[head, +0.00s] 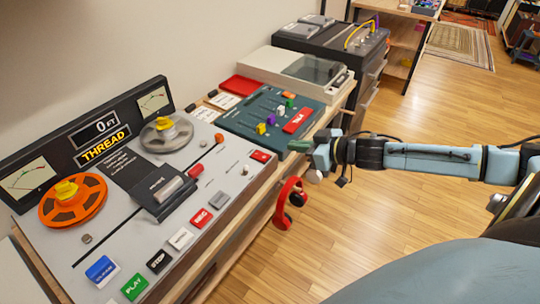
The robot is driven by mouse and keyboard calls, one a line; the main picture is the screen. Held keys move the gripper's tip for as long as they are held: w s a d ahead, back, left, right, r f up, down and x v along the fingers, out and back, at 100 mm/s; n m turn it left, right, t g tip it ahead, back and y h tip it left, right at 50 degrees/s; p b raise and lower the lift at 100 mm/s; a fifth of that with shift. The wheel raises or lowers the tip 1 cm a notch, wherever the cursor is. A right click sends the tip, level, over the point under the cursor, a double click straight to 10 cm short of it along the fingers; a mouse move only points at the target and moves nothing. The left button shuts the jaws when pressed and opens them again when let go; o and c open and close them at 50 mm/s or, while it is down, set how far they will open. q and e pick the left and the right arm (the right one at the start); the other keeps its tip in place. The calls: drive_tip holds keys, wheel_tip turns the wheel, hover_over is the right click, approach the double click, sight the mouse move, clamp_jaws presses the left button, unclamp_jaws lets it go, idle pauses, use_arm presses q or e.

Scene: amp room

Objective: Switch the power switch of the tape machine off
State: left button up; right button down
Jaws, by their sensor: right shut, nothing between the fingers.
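The tape machine (140,233) fills the left of the head view, with an orange reel (75,203), a grey reel (165,133) and a display reading THREAD. Along its front edge are a blue button (101,271), a green PLAY button (134,286), a black STOP button (159,261) and a red REC button (201,217). A small silver switch (245,169) and a red button (261,156) sit at its right end; I cannot read which one is the power switch. My right gripper (306,146) is shut and empty, right of the machine near the green mixer's edge. My left gripper is out of view.
The green mixer (245,120) with a red TALK button stands beyond the tape machine, then a turntable (300,75). Red headphones (290,198) hang at the bench's front edge, below my right gripper. The wooden floor (430,120) to the right is open.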

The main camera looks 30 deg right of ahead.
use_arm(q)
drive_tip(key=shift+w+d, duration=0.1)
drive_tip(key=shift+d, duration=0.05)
use_arm(e)
drive_tip(key=shift+w, duration=0.1)
hover_over(270, 163)
drive_tip(key=f, duration=0.3)
drive_tip(key=shift+w+a+f+b, duration=0.1)
drive_tip(key=shift+w+f+b, duration=0.15)
drive_tip(key=shift+b, duration=0.15)
wheel_tip(270, 163, down, 3)
drive_tip(key=shift+s+b, duration=0.15)
drive_tip(key=shift+b, duration=0.4)
drive_tip(key=shift+s+f, duration=0.1)
drive_tip(key=shift+f, duration=0.45)
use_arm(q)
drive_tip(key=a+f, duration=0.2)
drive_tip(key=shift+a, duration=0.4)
